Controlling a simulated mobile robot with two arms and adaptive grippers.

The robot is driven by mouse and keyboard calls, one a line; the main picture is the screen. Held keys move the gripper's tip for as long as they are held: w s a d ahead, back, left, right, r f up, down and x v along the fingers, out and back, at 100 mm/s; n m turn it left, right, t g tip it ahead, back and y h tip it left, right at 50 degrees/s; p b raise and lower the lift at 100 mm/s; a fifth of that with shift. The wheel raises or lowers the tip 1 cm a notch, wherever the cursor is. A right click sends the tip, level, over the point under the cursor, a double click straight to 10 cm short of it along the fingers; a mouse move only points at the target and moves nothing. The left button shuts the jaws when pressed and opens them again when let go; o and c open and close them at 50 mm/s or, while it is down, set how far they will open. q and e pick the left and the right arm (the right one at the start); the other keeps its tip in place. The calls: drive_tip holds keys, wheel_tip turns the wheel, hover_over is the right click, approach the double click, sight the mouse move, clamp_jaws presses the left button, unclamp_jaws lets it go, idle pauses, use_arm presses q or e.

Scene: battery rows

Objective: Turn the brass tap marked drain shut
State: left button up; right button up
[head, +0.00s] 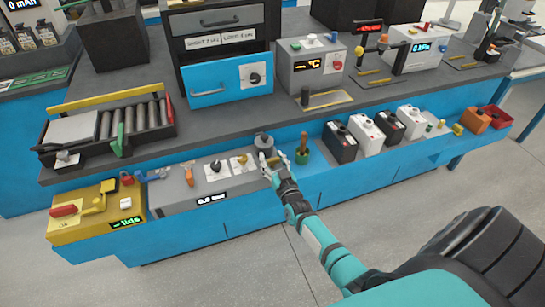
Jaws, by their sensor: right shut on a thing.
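A long grey unit (168,199) with a dark display reading about 0.0 stands on the blue bench's lower front ledge. A small brass-coloured tap piece (241,160) sits on a white label plate near its right end. The label is too small to read. My right gripper (266,161) is at this end of the unit, just right of the plate and in front of a grey cylinder with a dark knob (264,142). Its fingers are shut on what seems to be the brass tap, and they hide most of the hold. My left gripper is not in view.
A yellow unit (75,230) with a red-handled lever stands at the left. Several black and white canisters (366,136) stand farther right. A blue drawer (230,84) is above, behind.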

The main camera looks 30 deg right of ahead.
idle(0.4)
drive_tip(key=o, duration=1.2)
drive_tip(key=v, duration=1.2)
